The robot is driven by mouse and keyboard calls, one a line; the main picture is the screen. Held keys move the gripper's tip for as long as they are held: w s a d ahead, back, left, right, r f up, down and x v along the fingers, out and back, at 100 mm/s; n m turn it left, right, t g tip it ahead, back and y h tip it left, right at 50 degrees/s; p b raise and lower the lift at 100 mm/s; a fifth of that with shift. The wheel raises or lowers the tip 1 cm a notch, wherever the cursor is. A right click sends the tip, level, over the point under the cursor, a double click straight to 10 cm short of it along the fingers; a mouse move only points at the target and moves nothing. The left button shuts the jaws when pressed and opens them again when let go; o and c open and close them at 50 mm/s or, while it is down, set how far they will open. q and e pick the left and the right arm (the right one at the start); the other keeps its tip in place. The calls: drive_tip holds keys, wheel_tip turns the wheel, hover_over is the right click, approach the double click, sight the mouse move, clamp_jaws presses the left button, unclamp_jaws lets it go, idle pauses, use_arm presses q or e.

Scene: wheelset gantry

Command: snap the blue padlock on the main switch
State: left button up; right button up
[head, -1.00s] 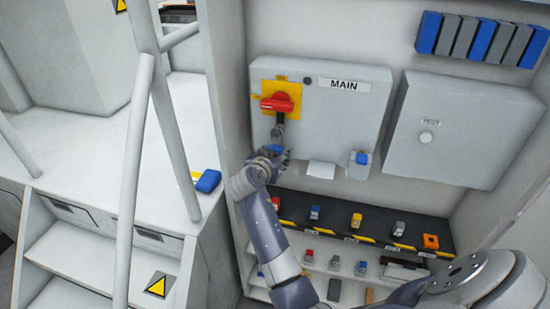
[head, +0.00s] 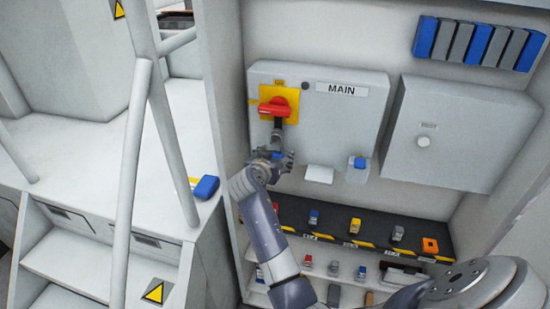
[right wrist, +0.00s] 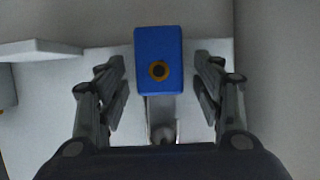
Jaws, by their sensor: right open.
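The main switch has a red handle (head: 275,107) on a yellow plate (head: 265,91), on the grey box labelled MAIN. My right gripper (head: 280,155) is just below this handle. A small blue patch shows among its fingers in the head view, mostly hidden by them. In the right wrist view the blue padlock (right wrist: 158,60) lies between the fingers of my open right gripper (right wrist: 160,92), with a gap on each side. Its face has a yellow-ringed dark keyhole. A grey part shows below it. I cannot tell whether the shackle is closed. My left gripper is not in view.
A blue-topped grey item (head: 359,168) and a white piece (head: 319,174) are at the box's lower edge. A second grey box (head: 460,135) is to the right. A dark shelf (head: 375,232) below holds several small coloured locks. White railings stand at the left.

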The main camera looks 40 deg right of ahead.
sight(278, 127)
wheel_tip(278, 127, up, 10)
idle(0.5)
idle(0.4)
